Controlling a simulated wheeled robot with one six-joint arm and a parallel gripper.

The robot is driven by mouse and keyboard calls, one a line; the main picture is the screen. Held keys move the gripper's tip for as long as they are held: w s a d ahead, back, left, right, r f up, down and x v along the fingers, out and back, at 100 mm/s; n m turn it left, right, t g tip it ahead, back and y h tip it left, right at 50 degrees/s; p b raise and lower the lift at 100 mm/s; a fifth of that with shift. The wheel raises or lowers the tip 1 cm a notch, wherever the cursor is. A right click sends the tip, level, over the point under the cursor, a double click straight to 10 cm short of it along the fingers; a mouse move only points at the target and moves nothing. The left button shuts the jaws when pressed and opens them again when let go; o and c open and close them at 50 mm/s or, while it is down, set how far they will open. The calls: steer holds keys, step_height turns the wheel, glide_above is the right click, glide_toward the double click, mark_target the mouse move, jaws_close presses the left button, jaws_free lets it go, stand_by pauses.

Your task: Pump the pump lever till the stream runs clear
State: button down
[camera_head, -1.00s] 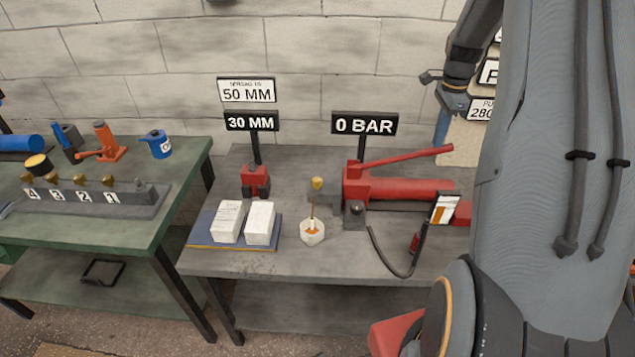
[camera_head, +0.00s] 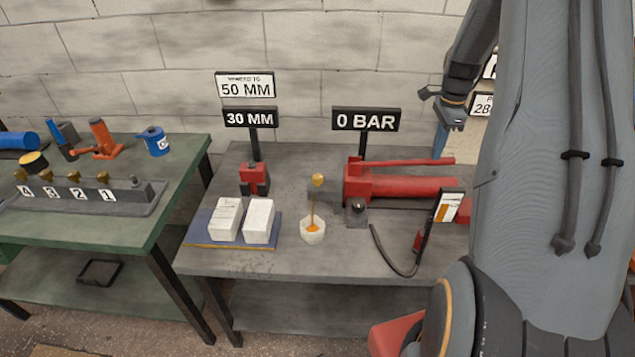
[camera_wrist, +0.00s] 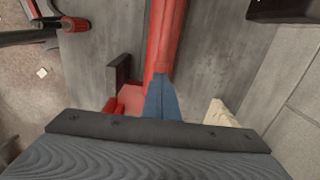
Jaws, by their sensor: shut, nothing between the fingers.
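The pump (camera_head: 415,187) is a red cylinder on the grey bench. Its red pump lever (camera_head: 410,162) lies nearly level above it; in the wrist view a long red bar (camera_wrist: 166,35) runs up from my fingers. My gripper (camera_head: 438,152) has blue fingers, shut and empty, pointing down at the lever's free end; they also show in the wrist view (camera_wrist: 160,85). I cannot tell whether they touch it. A thin amber-orange stream (camera_head: 313,208) runs from a brass fitting (camera_head: 318,180) into a white cup (camera_head: 312,236) holding orange liquid.
A black sign (camera_head: 366,120) reads 0 BAR. Another sign (camera_head: 250,118) reads 30 MM, above a red tool (camera_head: 254,178). White blocks (camera_head: 226,220) lie on a blue mat. A gauge card (camera_head: 447,207) and black hose stand before the pump. A green bench (camera_head: 120,232) is left.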

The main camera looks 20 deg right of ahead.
step_height(320, 180, down, 2)
steer(key=shift+f+b, duration=0.1)
steer(key=shift+b, duration=0.25)
steer(key=shift+r+p, duration=2.05)
steer(key=shift+r, duration=2)
step_height(320, 180, up, 5)
steer(key=p, duration=0.2)
steer(key=shift+p, duration=0.3)
steer(key=shift+a, duration=0.1)
